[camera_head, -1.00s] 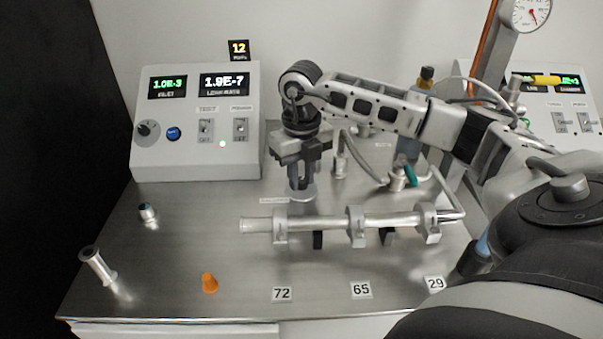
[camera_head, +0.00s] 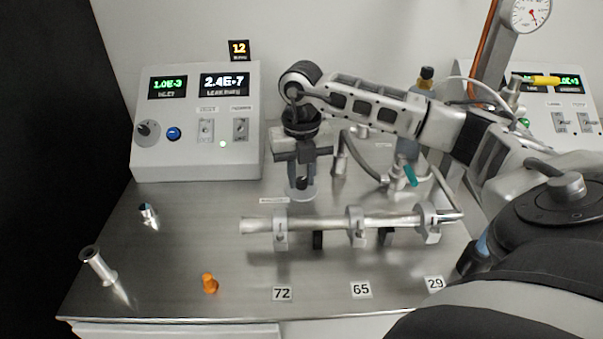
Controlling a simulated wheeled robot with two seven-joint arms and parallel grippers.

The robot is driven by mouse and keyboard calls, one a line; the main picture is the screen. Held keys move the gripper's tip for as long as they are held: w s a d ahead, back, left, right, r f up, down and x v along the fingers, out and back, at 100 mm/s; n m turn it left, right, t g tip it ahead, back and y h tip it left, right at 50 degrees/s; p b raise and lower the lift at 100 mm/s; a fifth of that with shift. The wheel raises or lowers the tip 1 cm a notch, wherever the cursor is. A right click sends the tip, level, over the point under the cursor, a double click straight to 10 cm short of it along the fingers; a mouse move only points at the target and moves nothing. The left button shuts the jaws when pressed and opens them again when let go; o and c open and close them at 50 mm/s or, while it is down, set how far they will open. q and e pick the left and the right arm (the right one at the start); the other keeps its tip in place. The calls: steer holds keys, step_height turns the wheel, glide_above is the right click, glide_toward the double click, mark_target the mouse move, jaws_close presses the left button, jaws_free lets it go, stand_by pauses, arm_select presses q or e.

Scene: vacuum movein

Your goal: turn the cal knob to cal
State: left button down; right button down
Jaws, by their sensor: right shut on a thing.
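A small dark knob (camera_head: 302,183), which I take to be the cal knob, stands on a pale round disc (camera_head: 301,195) on the bench. My right gripper (camera_head: 301,184) points straight down over the disc and is shut on this knob. The fingers hide part of the knob, and I cannot read which way it points. A small white label (camera_head: 274,200) lies left of the disc, its text too small to read. My left gripper is not in view.
A metal tube (camera_head: 330,222) in clamps lies just in front of the disc. A control box (camera_head: 196,120) with displays and its own knob (camera_head: 147,131) stands back left.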

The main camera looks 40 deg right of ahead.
mark_target(302, 180)
steer(key=shift+w+r, duration=0.1)
steer(key=c, duration=1.2)
jaws_free()
step_height(302, 180, up, 16)
steer(key=p, duration=0.1)
